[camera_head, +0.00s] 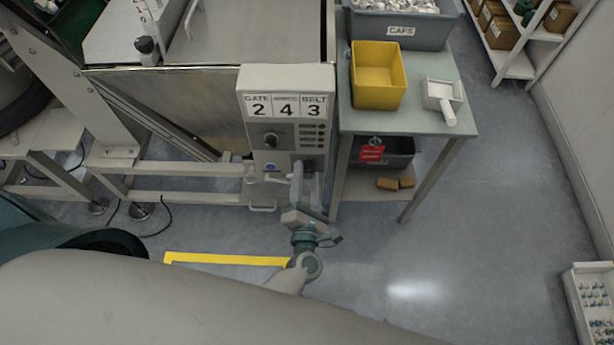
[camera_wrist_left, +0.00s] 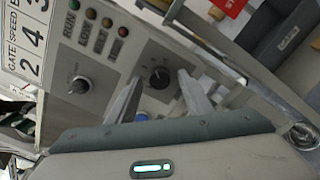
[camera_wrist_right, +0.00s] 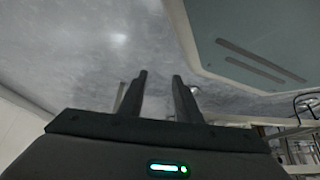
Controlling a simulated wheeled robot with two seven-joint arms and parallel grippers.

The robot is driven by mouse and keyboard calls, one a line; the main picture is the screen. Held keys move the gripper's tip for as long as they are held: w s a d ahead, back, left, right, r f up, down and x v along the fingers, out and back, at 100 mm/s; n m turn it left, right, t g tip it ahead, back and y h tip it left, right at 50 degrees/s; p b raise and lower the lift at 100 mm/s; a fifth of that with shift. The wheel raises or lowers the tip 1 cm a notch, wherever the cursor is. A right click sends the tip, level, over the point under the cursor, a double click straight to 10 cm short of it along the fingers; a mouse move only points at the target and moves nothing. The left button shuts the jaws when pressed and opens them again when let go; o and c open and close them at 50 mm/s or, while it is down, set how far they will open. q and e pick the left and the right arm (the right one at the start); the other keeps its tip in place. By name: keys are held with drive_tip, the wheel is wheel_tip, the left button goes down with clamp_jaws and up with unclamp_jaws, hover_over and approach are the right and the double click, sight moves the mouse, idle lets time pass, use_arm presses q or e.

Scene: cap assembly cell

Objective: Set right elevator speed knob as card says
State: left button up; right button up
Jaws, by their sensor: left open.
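Contact cannot be told. My right gripper (camera_wrist_right: 159,75) is open and empty, over floor.
A table (camera_head: 425,122) right of the box holds a yellow bin (camera_head: 378,88), a white scoop (camera_head: 441,97) and a CAPS crate (camera_head: 402,31). A rail (camera_head: 180,168) runs left of the box.

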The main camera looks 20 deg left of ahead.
use_arm(q)
drive_tip(key=shift+s, duration=0.1)
drive_tip(key=shift+s+d+f, duration=0.1)
drive_tip(key=shift+s+d, duration=0.1)
drive_tip(key=shift+s, duration=0.35)
drive_tip(key=b+v, duration=0.1)
drive_tip(key=v, duration=0.9)
drive_tip(key=shift+s, duration=0.35)
use_arm(e)
drive_tip(key=shift+t, duration=0.7)
drive_tip(key=w, duration=0.1)
drive_tip(key=w+a+r, duration=0.1)
drive_tip(key=w, duration=0.1)
drive_tip(key=w+a+r, duration=0.1)
drive_tip(key=shift+w+a, duration=0.15)
drive_tip(key=shift+s+d+f, duration=0.15)
drive_tip(key=shift+s+d, duration=0.05)
drive_tip(key=shift+s, duration=0.05)
